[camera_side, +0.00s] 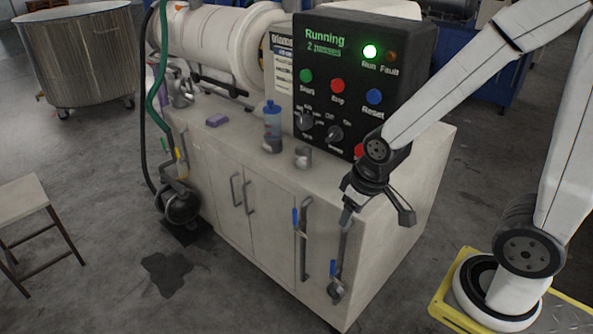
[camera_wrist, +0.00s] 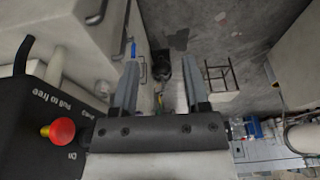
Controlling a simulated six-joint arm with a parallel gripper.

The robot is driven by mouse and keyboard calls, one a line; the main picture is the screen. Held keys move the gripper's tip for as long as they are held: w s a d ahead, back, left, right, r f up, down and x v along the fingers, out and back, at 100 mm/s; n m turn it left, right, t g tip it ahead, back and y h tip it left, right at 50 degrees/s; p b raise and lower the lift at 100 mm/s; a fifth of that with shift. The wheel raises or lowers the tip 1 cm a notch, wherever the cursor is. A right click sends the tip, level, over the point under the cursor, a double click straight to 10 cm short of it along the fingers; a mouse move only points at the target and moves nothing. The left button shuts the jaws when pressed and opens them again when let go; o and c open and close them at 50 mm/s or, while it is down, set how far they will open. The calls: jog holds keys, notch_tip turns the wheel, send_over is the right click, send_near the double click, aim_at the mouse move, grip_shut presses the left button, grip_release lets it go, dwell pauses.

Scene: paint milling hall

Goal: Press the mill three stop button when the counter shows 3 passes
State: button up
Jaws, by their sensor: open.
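The black control box (camera_side: 360,75) stands on the cabinet, and its green display text (camera_side: 324,44) reads "Running" and "2 passes". The green Run lamp (camera_side: 370,51) is lit; the amber Fault lamp (camera_side: 391,56) looks dim. The red stop button (camera_side: 337,86) sits between the green Start button (camera_side: 306,76) and the blue Reset button (camera_side: 374,96). No mill number is readable. My gripper (camera_side: 377,218) is open and empty, pointing down, below and right of the buttons and apart from them. In the wrist view its fingers (camera_wrist: 160,65) are spread.
A red mushroom button (camera_side: 359,151), partly behind my wrist, also shows in the wrist view (camera_wrist: 62,131). Two selector knobs (camera_side: 320,127) sit below the buttons. A blue-capped bottle (camera_side: 272,130) and a metal fitting (camera_side: 303,157) stand on the cabinet top (camera_side: 220,143).

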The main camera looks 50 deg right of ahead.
grip_shut()
dwell(1.8)
